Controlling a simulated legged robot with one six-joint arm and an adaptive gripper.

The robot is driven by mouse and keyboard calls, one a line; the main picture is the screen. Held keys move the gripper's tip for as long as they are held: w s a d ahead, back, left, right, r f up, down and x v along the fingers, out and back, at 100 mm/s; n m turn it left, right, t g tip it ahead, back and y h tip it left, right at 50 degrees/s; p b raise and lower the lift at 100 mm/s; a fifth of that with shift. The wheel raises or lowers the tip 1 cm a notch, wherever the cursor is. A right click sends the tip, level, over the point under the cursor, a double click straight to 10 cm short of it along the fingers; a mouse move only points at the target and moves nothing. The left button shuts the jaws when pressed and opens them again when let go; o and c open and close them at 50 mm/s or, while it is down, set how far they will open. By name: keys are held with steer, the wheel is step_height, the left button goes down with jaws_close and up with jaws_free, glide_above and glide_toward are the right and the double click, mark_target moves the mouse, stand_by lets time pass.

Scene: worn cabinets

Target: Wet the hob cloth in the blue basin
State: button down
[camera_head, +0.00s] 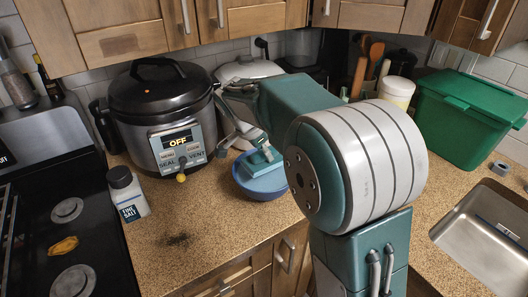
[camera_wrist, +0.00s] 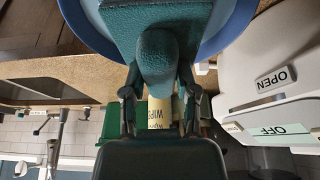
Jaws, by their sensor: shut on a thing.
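The blue basin (camera_head: 262,186) stands on the speckled counter, right of the black cooker. It also shows at the top of the wrist view (camera_wrist: 242,22). My gripper (camera_head: 258,148) is low over the basin, with its tip within the rim as seen from the head view. It is shut on a flat blue-green piece, which I take for the hob cloth (camera_wrist: 110,22). The cloth shows over the basin in both views. The arm and fingers hide part of it. I cannot tell whether it touches water, as no water surface is clear.
The cooker (camera_head: 160,105), reading OFF, stands close left of the basin. A salt bottle (camera_head: 127,194) is beside the black hob (camera_head: 60,215), which bears a yellow-brown patch (camera_head: 63,247). A green box (camera_head: 468,115) and sink (camera_head: 490,235) are right.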

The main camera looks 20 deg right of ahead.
steer(key=shift+r, duration=2.5)
